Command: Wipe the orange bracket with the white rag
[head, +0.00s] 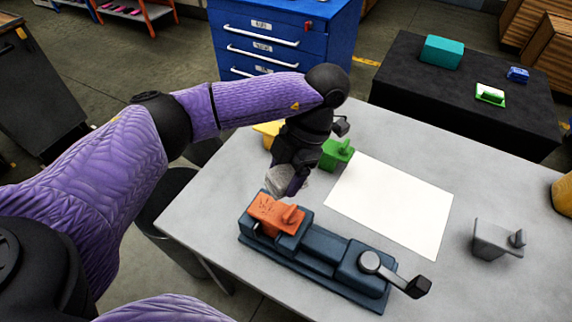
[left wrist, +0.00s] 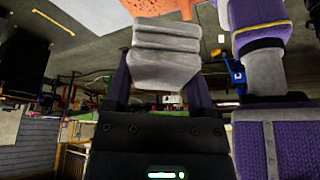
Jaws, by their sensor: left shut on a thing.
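The orange bracket (head: 272,212) sits in the left end of a dark blue vise (head: 318,262) on the grey table. My left gripper (head: 290,183) comes down from above, just behind the bracket. It is shut on the white rag (head: 275,178), a folded, greyish-white pad that fills the space between the fingers in the left wrist view (left wrist: 167,55). In the head view the rag is partly hidden by the gripper and lies very close to the bracket's back edge. I cannot tell whether they touch. My right gripper is not in view.
A green bracket (head: 336,153) and a yellow part (head: 268,131) stand behind my gripper. A white sheet (head: 390,205) lies right of it. A grey bracket (head: 495,240) stands at the right. The vise's handle (head: 418,287) sticks out toward the front right.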

